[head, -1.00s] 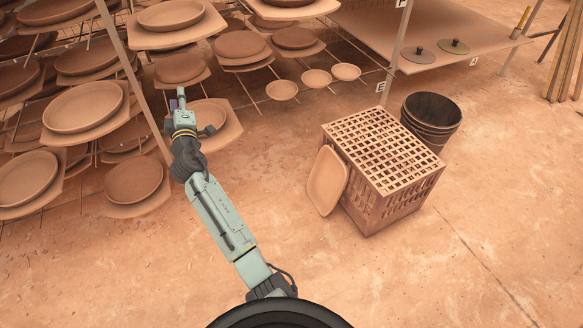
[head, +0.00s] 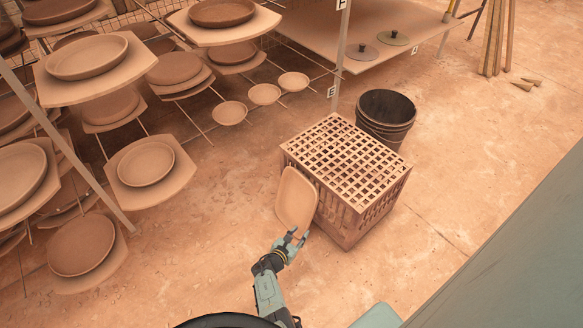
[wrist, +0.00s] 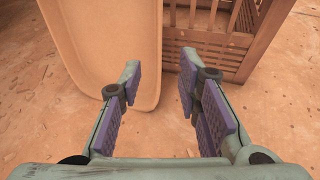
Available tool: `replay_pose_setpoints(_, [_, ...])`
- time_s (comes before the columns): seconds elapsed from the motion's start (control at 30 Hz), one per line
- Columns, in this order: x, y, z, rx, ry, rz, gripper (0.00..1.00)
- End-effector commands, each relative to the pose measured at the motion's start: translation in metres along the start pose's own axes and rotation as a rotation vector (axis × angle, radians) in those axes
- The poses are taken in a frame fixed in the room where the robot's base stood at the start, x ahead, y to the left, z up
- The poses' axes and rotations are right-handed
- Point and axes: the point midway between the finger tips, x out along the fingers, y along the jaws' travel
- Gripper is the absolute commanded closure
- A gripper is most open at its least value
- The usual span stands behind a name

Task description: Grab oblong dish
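The oblong dish (head: 296,197) is a tan, rounded-rectangle tray. It stands tilted on its edge, leaning against the left side of a slatted crate (head: 376,196). In the wrist view the dish (wrist: 112,45) fills the upper left, and the crate (wrist: 225,45) is behind it to the right. My gripper (head: 297,235) is at the dish's lower right edge in the head view. In the wrist view my gripper (wrist: 158,72) is open, with its purple-padded fingers spread. The dish's right rim lies between the fingertips or just beyond them; contact is not clear.
A dark bucket (head: 386,118) stands behind the crate. Racks with round plates (head: 146,163) fill the left, and small bowls (head: 264,94) sit on rods at the back. A low table (head: 365,25) with two lids is behind. The floor left of the dish is clear.

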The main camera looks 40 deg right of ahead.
Motion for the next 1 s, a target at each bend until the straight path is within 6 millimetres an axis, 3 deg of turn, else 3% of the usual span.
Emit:
replay_pose_setpoints(0.2, [0.036, 0.000, -0.005, 0.004, -0.001, -0.001, 0.69])
replay_pose_setpoints(0.47, [0.054, 0.002, -0.001, 0.006, 0.000, 0.000, 0.69])
replay_pose_setpoints(0.7, [0.088, 0.004, 0.000, 0.005, -0.001, 0.001, 0.69])
replay_pose_setpoints(1.0, [0.094, 0.004, 0.005, 0.006, 0.001, 0.001, 0.69])
